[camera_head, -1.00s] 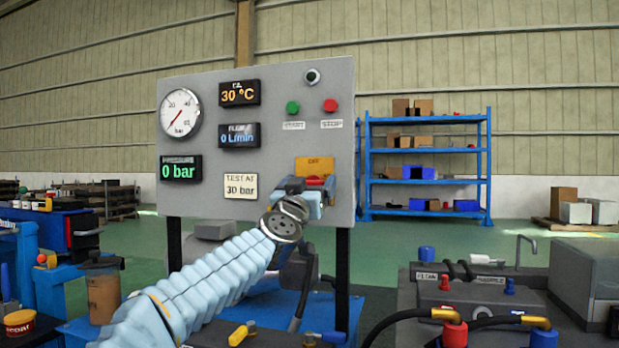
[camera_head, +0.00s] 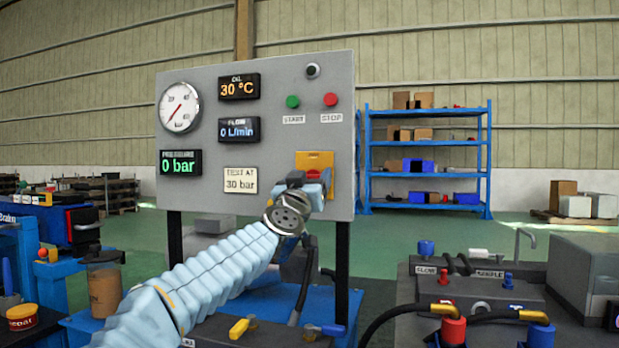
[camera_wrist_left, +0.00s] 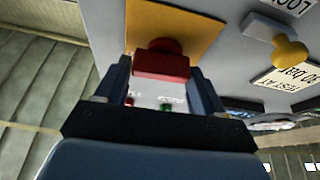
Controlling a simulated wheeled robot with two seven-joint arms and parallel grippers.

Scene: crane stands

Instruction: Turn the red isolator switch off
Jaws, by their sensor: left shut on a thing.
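The red isolator switch (camera_head: 313,174) sits on a yellow plate (camera_head: 314,160) at the lower right of the grey panel (camera_head: 270,75). In the head view my left gripper (camera_head: 316,187) is up against it and hides its lower part. In the left wrist view the red handle (camera_wrist_left: 161,65) lies between the two fingers of my left gripper (camera_wrist_left: 158,80), which is shut on it. The yellow plate (camera_wrist_left: 175,20) shows behind the handle there. The handle's exact angle is hard to read. My right gripper is in neither view.
The panel also carries a green start button (camera_head: 292,101), a red stop button (camera_head: 330,99), a round gauge (camera_head: 179,108) and displays. A bench with hoses and a red-capped fitting (camera_head: 453,329) stands at the lower right. Blue shelving (camera_head: 428,174) is behind.

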